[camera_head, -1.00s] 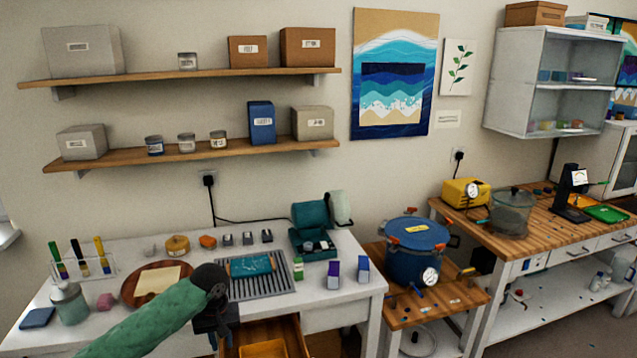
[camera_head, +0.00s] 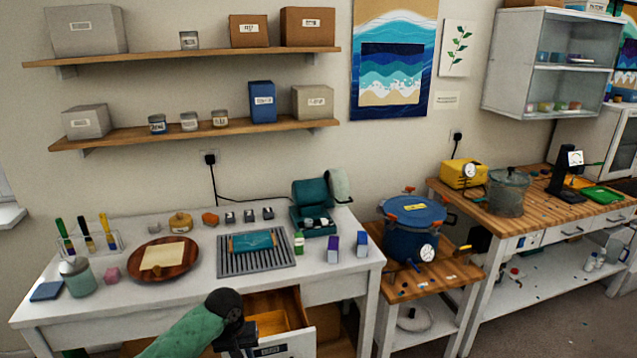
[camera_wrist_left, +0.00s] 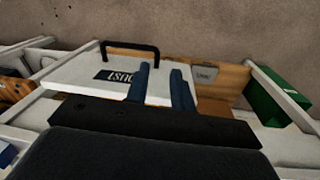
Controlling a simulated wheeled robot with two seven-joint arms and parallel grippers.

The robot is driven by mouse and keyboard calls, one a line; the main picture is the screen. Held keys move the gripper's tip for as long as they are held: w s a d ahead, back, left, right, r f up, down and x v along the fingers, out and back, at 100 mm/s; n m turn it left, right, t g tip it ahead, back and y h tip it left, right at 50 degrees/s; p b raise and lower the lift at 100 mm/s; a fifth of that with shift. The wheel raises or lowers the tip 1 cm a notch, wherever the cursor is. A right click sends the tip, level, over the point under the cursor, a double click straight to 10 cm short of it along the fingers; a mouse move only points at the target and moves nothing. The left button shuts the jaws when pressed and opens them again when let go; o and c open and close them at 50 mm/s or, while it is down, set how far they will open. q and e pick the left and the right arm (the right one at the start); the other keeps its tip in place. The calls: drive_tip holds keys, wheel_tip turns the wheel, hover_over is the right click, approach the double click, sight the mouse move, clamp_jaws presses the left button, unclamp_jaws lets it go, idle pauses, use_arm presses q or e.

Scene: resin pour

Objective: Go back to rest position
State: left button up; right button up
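My left arm, in a green sleeve, comes in from the bottom of the head view. Its left gripper (camera_head: 240,346) is low in front of the white workbench (camera_head: 110,318), by the open drawer (camera_head: 272,316). In the left wrist view the two blue fingers (camera_wrist_left: 161,70) stand apart with a narrow gap and nothing between them. Behind them are the white drawer front with a dark label (camera_wrist_left: 85,78) and its black handle (camera_wrist_left: 131,46); I cannot tell how far away these are. My right gripper is in no view.
On the bench are a round wooden tray (camera_head: 190,264) with a pale sheet, a grey rack (camera_head: 225,268) bearing a teal piece, and small bottles and jars. A blue pot (camera_head: 411,241) stands on a wooden cart to the right. The open drawer juts out beside my arm.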

use_arm(q)
drive_tip(key=s+d+f+m+h+b, duration=0.1)
drive_tip(key=s+d+f+b, duration=0.15)
drive_tip(key=s+f, duration=0.75)
drive_tip(key=s+d+f+m+b, duration=0.15)
drive_tip(key=s+d+f, duration=0.3)
drive_tip(key=f, duration=0.85)
drive_tip(key=s+a+f+b, duration=0.1)
drive_tip(key=s+f+b, duration=0.1)
drive_tip(key=s+f, duration=0.5)
drive_tip(key=s+a+f+m+y+b, duration=0.1)
drive_tip(key=s+a+f, duration=0.1)
drive_tip(key=s+f, duration=0.5)
drive_tip(key=s, duration=0.6)
drive_tip(key=shift+s+a+f+t+b, duration=0.15)
drive_tip(key=shift+s+f+t+b, duration=0.1)
drive_tip(key=shift+s+t+b, duration=0.15)
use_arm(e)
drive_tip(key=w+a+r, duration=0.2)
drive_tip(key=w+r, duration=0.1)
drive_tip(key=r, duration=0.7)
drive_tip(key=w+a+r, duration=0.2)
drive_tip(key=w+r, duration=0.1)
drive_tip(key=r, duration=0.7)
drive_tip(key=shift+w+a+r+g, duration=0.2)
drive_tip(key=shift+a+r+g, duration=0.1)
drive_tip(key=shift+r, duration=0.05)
use_arm(q)
drive_tip(key=shift+c, duration=0.2)
